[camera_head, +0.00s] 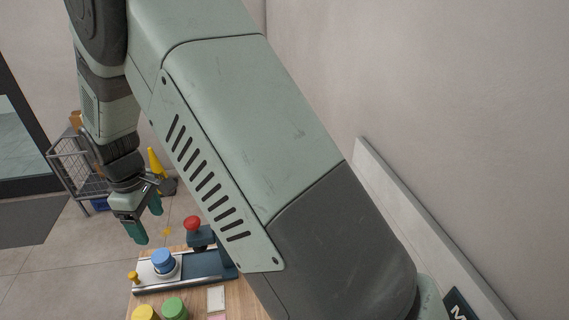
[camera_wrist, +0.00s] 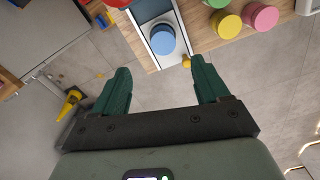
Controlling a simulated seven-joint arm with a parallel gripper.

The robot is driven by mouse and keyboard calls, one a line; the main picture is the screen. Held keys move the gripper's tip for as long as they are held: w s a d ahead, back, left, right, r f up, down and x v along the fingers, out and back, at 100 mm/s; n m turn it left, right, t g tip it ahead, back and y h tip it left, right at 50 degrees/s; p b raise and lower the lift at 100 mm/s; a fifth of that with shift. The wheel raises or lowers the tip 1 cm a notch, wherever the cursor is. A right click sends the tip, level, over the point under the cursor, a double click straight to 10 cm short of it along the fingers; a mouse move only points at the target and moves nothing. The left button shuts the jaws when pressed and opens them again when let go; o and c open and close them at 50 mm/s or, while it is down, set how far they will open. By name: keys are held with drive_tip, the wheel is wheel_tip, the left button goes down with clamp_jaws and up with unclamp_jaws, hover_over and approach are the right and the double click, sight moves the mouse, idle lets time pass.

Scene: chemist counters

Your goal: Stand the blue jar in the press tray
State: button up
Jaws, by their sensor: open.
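The blue jar (camera_head: 162,257) stands upright on the pale press tray (camera_head: 143,271), on the counter at the bottom of the head view. In the wrist view the blue jar (camera_wrist: 161,39) also shows on the tray (camera_wrist: 149,21), seen from above. My gripper (camera_head: 148,224) is in the air to the upper left of the jar, apart from it. In the wrist view my gripper (camera_wrist: 162,80) has its two green fingers wide apart with nothing between them. The jar is beyond the fingertips. Its exact seating on the tray is hard to tell.
The press has a red knob (camera_head: 192,223) behind the jar, and a small yellow knob (camera_head: 133,277) at the tray's left end. Green (camera_wrist: 229,26), yellow and pink (camera_wrist: 261,17) jars stand nearby. A wire cart (camera_head: 75,165) and yellow cone (camera_head: 156,163) are on the floor.

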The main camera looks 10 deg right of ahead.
drive_tip(key=s+d+r+m+t, duration=0.3)
drive_tip(key=d+r+m, duration=0.3)
drive_tip(key=d+r, duration=1.15)
drive_tip(key=s+d+r+m+t, duration=0.1)
drive_tip(key=s+d+r+m, duration=0.3)
drive_tip(key=s, duration=0.5)
drive_tip(key=s+d+r+m+t, duration=0.1)
drive_tip(key=s+d+r+m, duration=0.3)
drive_tip(key=s+d, duration=0.4)
drive_tip(key=shift+s+d+m+t, duration=0.3)
drive_tip(key=shift+s+m, duration=0.1)
drive_tip(key=shift+s, duration=0.1)
